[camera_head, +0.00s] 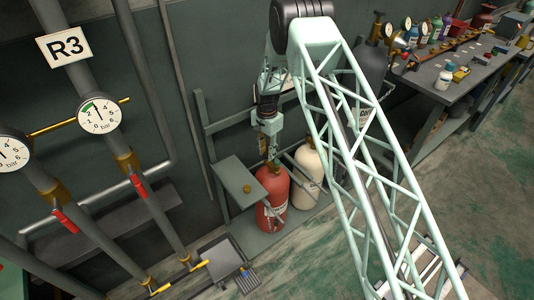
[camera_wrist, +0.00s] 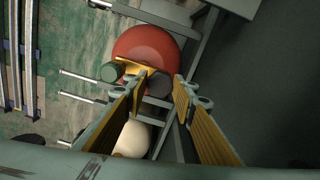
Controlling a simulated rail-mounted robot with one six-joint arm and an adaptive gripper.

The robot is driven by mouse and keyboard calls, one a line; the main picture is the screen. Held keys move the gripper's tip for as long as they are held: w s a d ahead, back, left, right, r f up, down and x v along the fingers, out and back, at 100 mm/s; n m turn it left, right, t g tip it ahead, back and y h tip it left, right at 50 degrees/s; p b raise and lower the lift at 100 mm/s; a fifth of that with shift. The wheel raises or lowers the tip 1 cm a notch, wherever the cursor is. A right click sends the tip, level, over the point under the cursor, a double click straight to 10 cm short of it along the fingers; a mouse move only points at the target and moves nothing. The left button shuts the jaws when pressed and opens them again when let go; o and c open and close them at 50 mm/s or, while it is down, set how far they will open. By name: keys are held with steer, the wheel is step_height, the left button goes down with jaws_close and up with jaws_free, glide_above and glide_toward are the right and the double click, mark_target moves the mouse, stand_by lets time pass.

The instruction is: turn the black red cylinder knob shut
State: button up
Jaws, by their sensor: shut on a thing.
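The red cylinder (camera_head: 272,200) stands upright on a low rack in the head view. Its round red top (camera_wrist: 146,42) fills the upper middle of the wrist view, with a brass valve (camera_wrist: 128,66) on it. A dark green knob (camera_wrist: 110,72) sits at the valve's left. A dark, black-looking knob (camera_wrist: 160,90) lies between the fingers of my gripper (camera_wrist: 160,80), which is shut on it. In the head view my gripper (camera_head: 272,155) points down right above the red cylinder's top; the knob is hidden there.
A cream cylinder (camera_head: 308,176) stands close to the red one, at its right. A small grey shelf (camera_head: 237,182) is close at the left. Pipes with gauges (camera_head: 99,115) run along the left wall. A cluttered workbench (camera_head: 455,75) stands at the upper right.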

mark_target(267, 155)
stand_by(0.3)
steer(key=o, duration=0.8)
steer(key=shift+o, duration=0.2)
step_height(267, 155, up, 12)
stand_by(0.5)
stand_by(0.5)
